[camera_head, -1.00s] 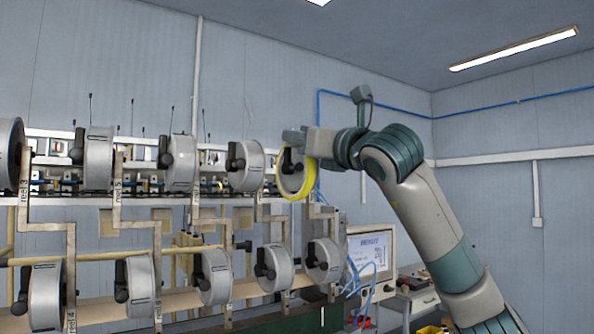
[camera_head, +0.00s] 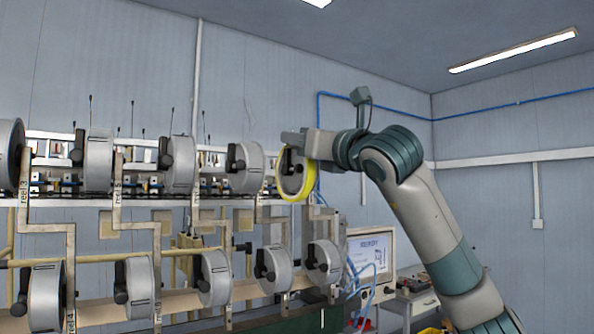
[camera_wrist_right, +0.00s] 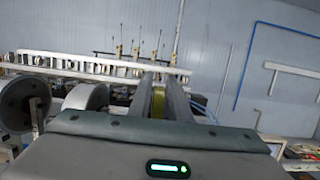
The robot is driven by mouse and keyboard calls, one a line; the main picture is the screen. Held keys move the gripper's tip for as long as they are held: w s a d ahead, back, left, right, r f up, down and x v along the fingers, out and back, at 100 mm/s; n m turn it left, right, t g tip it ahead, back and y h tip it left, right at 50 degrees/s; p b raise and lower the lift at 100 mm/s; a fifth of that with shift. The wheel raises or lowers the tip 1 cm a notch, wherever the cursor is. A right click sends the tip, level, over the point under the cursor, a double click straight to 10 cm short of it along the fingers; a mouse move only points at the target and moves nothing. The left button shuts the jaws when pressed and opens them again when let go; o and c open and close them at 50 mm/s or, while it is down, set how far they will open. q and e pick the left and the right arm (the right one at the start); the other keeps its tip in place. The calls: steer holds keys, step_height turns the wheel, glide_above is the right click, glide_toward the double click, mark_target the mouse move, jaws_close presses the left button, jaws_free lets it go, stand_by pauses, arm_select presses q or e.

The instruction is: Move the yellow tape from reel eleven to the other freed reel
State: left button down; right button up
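The yellow tape (camera_head: 311,182) is a ring at the rightmost reel of the upper row (camera_head: 290,172), along that reel's right and lower edge. I cannot tell whether it still sits on the reel. No number is readable there. My right gripper (camera_head: 292,140) is at the top of this reel, reaching in from the right. In the right wrist view a strip of the yellow tape (camera_wrist_right: 158,102) fills the gap between the fingers of my right gripper (camera_wrist_right: 160,90), which look shut on it. My left gripper is out of view.
Several grey reels with black handles stand in two rows, such as an upper one (camera_head: 245,168) and a lower one (camera_head: 274,268). A monitor (camera_head: 370,255) stands at the lower right.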

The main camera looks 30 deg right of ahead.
steer(key=shift+f+b, duration=0.15)
steer(key=shift+b, duration=0.2)
stand_by(0.4)
jaws_close()
stand_by(0.4)
stand_by(0.5)
steer(key=shift+r, duration=0.2)
steer(key=shift+a+b, duration=0.2)
steer(key=shift+b, duration=0.1)
steer(key=shift+s+a+b, duration=0.15)
steer(key=shift+a+b, duration=0.55)
steer(key=shift+a, duration=1.55)
